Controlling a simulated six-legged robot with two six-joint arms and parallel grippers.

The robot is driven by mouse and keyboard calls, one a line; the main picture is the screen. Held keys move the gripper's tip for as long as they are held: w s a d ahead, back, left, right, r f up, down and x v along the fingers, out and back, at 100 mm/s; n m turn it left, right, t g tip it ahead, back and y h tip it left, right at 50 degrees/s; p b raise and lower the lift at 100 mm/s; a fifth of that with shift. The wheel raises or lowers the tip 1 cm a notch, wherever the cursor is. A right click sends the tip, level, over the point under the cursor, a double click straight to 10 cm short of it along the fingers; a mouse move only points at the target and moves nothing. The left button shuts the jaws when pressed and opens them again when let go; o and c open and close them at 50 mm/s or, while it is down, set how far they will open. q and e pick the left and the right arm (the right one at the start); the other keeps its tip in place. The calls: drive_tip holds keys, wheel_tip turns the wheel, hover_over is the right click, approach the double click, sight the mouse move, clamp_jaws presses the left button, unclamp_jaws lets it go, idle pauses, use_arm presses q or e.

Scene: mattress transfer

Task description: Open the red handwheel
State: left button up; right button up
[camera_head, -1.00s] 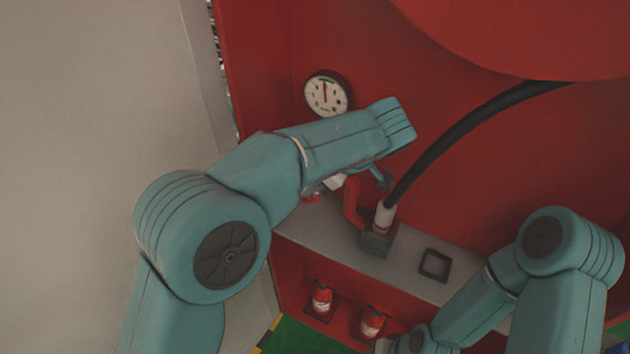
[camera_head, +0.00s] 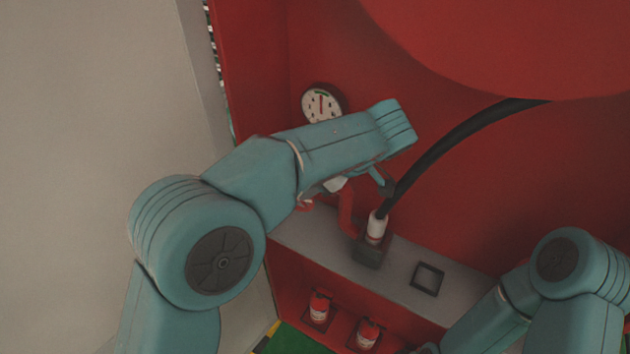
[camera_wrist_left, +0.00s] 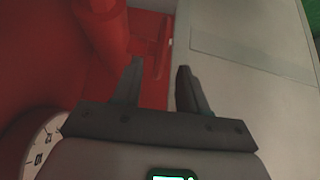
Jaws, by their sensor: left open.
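The red handwheel is mostly hidden behind my left forearm in the head view. A small red curved piece (camera_head: 304,204) that looks like its rim shows just below the forearm. In the left wrist view a thin red part (camera_wrist_left: 163,45), likely the handwheel seen nearly edge-on, stands beyond and between the fingertips. My left gripper (camera_wrist_left: 160,75) is open, with a finger on each side of that line and nothing clearly between them. A red pipe (camera_head: 347,210) runs down beside the wheel to a hose fitting (camera_head: 376,228).
A round pressure gauge (camera_head: 322,103) is on the red wall above my left forearm. A black hose (camera_head: 450,140) arcs to the right. A grey shelf (camera_head: 400,265) carries a small black square frame (camera_head: 427,279). A pale wall (camera_head: 90,90) fills the left.

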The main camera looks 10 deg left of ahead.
use_arm(q)
drive_tip(key=w+a+r+g+h+p, duration=0.1)
drive_tip(key=a+r+h+p, duration=0.15)
drive_tip(key=r, duration=0.25)
drive_tip(key=w+a+r+g+h+p, duration=0.1)
drive_tip(key=a+r+g+h+p, duration=0.1)
drive_tip(key=r+h+p, duration=0.25)
wheel_tip(320, 180, down, 5)
drive_tip(key=shift+d+r+b, duration=0.1)
drive_tip(key=shift+b, duration=0.6)
wheel_tip(320, 180, down, 10)
drive_tip(key=shift+r+p, duration=0.1)
drive_tip(key=shift+p, duration=0.25)
drive_tip(key=shift+f, duration=0.55)
drive_tip(key=shift+s, duration=0.1)
clamp_jaws()
